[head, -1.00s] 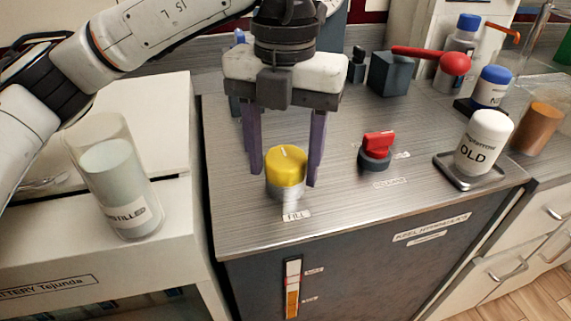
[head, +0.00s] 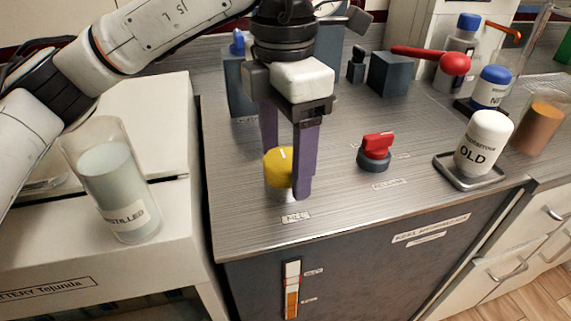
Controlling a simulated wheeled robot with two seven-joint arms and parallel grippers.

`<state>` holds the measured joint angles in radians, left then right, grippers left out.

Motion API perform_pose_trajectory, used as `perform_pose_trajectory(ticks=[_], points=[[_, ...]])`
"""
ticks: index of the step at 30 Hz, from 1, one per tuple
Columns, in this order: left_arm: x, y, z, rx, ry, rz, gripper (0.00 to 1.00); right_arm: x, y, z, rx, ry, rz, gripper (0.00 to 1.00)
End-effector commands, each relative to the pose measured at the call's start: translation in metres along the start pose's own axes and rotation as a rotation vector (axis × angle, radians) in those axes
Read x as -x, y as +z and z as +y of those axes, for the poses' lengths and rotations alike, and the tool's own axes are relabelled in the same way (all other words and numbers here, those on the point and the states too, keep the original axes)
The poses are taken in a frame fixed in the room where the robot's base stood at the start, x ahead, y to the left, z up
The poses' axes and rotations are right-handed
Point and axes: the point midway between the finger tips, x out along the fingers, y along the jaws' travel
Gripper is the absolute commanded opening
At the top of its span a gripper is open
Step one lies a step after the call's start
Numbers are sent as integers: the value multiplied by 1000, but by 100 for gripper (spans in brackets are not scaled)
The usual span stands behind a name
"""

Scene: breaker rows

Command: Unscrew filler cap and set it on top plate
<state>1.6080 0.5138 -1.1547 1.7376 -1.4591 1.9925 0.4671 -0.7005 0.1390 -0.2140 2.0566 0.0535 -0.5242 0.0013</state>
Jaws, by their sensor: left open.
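The yellow filler cap (head: 278,168) is on the metal top plate (head: 345,210), just behind the FILL label (head: 296,217). I cannot tell whether the fingers touch the cap. My right gripper is not in view.
A red knob (head: 376,150) stands right of the cap. A white OLD bottle (head: 484,142) sits on a small tray (head: 478,178) at right. A red-ended lever (head: 440,60) and dark block (head: 389,73) are behind. A DISTILLED container (head: 112,185) stands left. The plate's front middle is clear.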

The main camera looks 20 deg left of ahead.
Motion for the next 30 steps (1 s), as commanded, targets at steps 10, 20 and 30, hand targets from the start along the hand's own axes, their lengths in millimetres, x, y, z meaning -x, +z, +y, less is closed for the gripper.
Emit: perform_pose_trajectory(ticks=[10,20,30], points=[[0,0,0,-554,0,-1,69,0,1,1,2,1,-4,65],[0,0,0,-767,0,0,69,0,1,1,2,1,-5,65],[0,0,0,-764,0,0,47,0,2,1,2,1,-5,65]])
